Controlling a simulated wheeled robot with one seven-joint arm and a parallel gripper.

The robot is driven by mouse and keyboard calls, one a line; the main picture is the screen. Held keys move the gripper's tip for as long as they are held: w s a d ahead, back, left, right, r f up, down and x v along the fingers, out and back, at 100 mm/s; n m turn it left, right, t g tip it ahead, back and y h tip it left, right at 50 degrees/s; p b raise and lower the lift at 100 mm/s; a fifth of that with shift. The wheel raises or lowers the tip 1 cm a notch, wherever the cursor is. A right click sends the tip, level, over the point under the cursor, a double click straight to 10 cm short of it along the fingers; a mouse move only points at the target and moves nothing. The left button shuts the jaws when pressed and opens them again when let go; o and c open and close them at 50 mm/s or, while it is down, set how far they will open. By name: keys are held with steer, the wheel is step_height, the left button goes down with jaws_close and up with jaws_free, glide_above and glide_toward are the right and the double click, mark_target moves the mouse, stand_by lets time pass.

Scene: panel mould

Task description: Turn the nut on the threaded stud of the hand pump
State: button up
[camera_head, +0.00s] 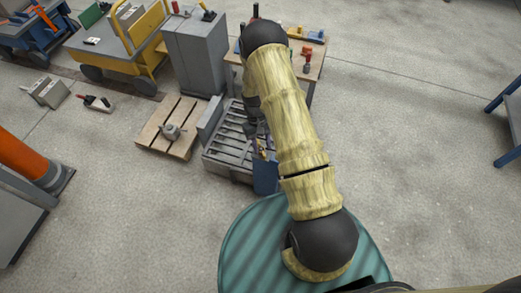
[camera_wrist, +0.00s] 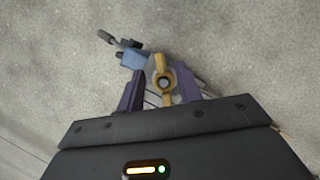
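In the wrist view a yellow two-winged nut (camera_wrist: 159,65) sits around the round end of a stud (camera_wrist: 165,83), its wings running roughly up and down the picture. A blue body with a dark handle, seemingly the hand pump (camera_wrist: 131,58), shows just beyond it to the upper left. My gripper (camera_wrist: 161,82) has its two purple fingers apart, one on each side of the nut. A gap shows at the left finger; contact at the right finger is unclear. In the head view my arm hides most of the gripper and the nut.
In the head view a grey slatted mould (camera_head: 224,158) lies beside a blue block (camera_head: 265,178). A wooden pallet (camera_head: 155,139) with a small grey part is to the left. A grey cabinet (camera_head: 195,60) and a workbench stand behind. Open floor lies to the right.

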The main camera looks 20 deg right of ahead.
steer(key=p+v, duration=0.1)
steer(key=v, duration=1.3)
steer(key=shift+r+p, duration=0.35)
steer(key=shift+p, duration=0.05)
steer(key=shift+w, duration=0.1)
steer(key=s+a+r+t, duration=0.1)
steer(key=s+r+t, duration=0.6)
steer(key=s+r, duration=1.2)
steer(key=shift+a+m, duration=0.3)
steer(key=shift+m, duration=0.1)
steer(key=shift+o, duration=0.2)
steer(key=shift+w+r, duration=0.1)
steer(key=shift+w, duration=0.1)
